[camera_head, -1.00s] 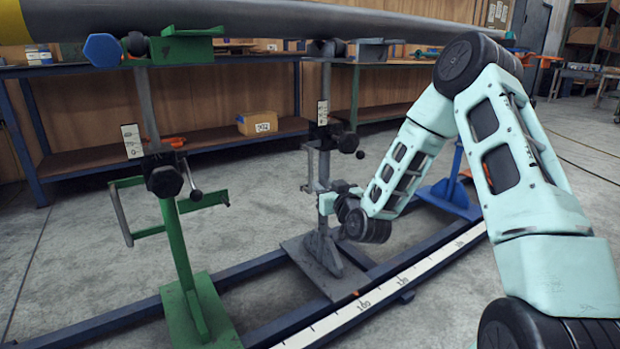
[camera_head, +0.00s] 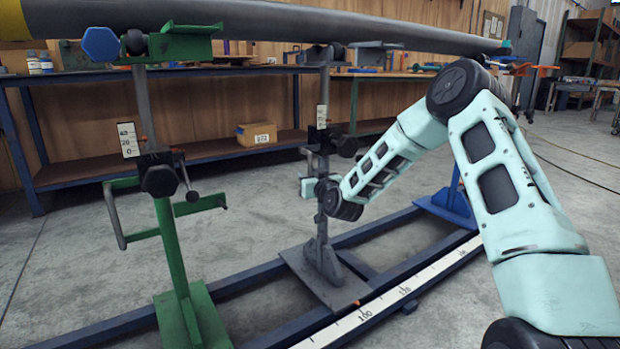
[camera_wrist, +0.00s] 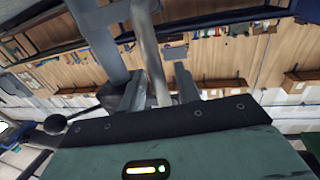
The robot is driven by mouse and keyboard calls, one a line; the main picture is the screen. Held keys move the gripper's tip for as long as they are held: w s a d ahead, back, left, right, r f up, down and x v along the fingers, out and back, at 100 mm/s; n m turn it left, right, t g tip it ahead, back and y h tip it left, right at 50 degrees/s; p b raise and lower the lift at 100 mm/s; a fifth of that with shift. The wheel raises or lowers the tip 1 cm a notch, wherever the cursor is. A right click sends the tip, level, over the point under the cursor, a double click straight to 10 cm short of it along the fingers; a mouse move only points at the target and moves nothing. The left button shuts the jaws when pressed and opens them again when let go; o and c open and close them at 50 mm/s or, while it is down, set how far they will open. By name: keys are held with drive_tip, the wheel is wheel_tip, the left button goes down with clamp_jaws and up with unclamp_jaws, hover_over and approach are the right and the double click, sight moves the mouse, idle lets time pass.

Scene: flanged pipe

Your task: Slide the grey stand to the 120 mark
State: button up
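The grey stand (camera_head: 323,225) stands upright in the middle of the head view. Its flat base plate (camera_head: 325,279) sits on the blue rails, and a small orange pointer at its front edge is close to the 100 on the white scale (camera_head: 385,303). The 120 is farther right along the scale. My gripper (camera_head: 308,187) is at the stand's post, about halfway up, its fingertips largely hidden in the head view. In the wrist view my gripper (camera_wrist: 158,88) has its fingers apart, with a grey rod (camera_wrist: 149,50) between them; contact is unclear.
A green stand (camera_head: 176,255) is to the left and a blue stand (camera_head: 449,203) to the right on the same rails (camera_head: 270,272). A long grey pipe (camera_head: 330,22) lies across the stand tops. A workbench (camera_head: 225,148) runs behind.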

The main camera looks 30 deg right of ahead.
clamp_jaws()
drive_tip(key=d+p, duration=0.3)
drive_tip(key=d, duration=1.7)
drive_tip(key=shift+w, duration=0.25)
drive_tip(key=shift+d, duration=0.1)
drive_tip(key=shift+o, duration=0.5)
unclamp_jaws()
drive_tip(key=s+a+p, duration=0.3)
drive_tip(key=s+p, duration=0.3)
drive_tip(key=s, duration=1.1)
drive_tip(key=shift+p, duration=0.3)
